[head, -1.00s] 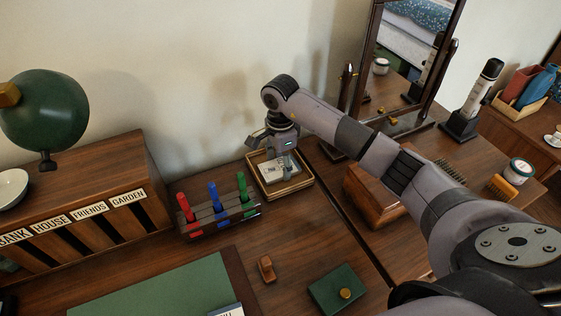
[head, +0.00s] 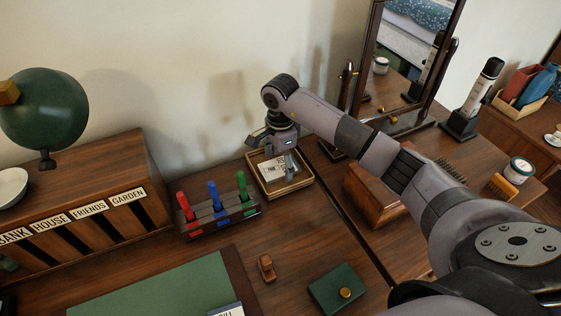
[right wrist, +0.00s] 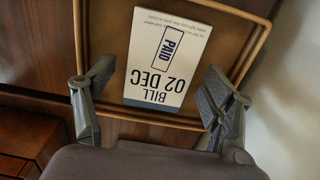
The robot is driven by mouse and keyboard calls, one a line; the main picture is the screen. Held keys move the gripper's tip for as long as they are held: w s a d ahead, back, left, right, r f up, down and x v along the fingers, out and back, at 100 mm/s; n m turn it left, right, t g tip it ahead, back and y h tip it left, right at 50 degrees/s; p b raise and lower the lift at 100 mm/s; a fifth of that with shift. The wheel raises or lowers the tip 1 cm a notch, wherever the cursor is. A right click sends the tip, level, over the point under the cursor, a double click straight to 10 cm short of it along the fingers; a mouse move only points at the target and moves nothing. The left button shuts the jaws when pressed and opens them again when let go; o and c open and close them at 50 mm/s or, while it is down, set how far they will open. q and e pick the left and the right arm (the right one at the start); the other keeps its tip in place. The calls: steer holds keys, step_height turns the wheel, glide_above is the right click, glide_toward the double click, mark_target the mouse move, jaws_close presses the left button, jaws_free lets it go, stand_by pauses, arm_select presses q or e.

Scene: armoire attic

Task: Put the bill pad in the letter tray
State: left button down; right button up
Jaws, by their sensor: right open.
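The bill pad (right wrist: 163,55) is a white sheet block with a dark band, reading "BILL 02 DEC" and stamped "PAID". It lies face up inside the wooden letter tray (right wrist: 258,48). In the head view the pad (head: 271,168) shows in the tray (head: 290,190) too, partly behind my gripper. My right gripper (right wrist: 160,90) is open, its fingers apart on either side of the pad's near end, with gaps to the pad. In the head view this gripper (head: 287,163) is over the tray. My left gripper is not in view.
A rack (head: 220,218) with red, blue and green items stands left of the tray. A mirror (head: 410,60) and a brown wooden box (head: 375,195) are to the right. A green box (head: 338,289) and small wooden item (head: 266,268) lie in front. The wall is close behind.

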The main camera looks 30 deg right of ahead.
mark_target(281, 166)
step_height(281, 166, up, 12)
steer(key=p, duration=0.7)
